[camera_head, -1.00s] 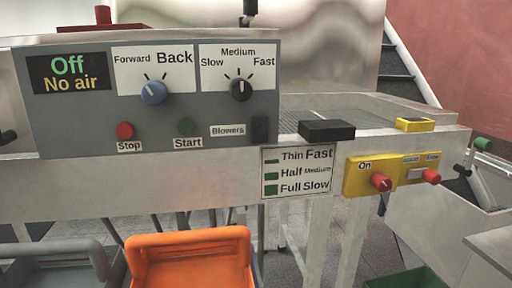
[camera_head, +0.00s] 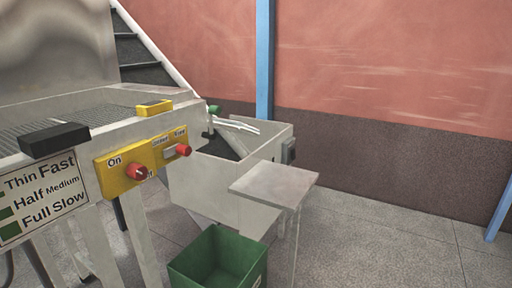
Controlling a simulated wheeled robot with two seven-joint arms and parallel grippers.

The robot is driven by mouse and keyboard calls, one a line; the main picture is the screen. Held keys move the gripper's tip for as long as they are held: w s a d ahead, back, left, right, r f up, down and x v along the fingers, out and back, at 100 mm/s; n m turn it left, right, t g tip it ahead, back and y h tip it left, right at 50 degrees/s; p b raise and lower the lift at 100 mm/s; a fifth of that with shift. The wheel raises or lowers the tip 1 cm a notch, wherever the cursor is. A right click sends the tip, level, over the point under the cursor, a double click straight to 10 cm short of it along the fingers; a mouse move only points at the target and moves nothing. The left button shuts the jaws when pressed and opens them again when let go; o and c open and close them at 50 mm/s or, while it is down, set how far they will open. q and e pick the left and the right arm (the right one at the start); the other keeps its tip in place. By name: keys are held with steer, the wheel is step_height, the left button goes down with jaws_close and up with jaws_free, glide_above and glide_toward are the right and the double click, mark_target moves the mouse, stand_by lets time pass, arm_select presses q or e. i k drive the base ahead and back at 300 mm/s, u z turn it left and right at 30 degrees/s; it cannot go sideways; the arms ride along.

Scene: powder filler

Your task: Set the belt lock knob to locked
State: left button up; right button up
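The belt lock knob (camera_head: 184,150) is a red-tipped knob on the right part of the yellow panel (camera_head: 112,178), on the machine's side in the left half of the view. Small labels above it appear to read Locked on the left and Free on the right. Its red end lies to the right, under the Free label. Another red knob (camera_head: 137,172) sits to its left, below an On label. Neither of my grippers is in view.
A black block (camera_head: 54,140) and a yellow box (camera_head: 154,108) sit on the machine's edge. A grey shelf (camera_head: 274,183) stands to the right, with a green bin (camera_head: 218,262) on the floor in front. The floor at the right is clear.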

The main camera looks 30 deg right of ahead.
mark_target(180, 149)
steer(key=z, duration=0.35)
steer(key=k, duration=0.15)
steer(key=z, duration=3.15)
steer(key=i, duration=0.1)
steer(key=u, duration=2.45)
steer(key=i, duration=0.9)
steer(key=u, duration=0.5)
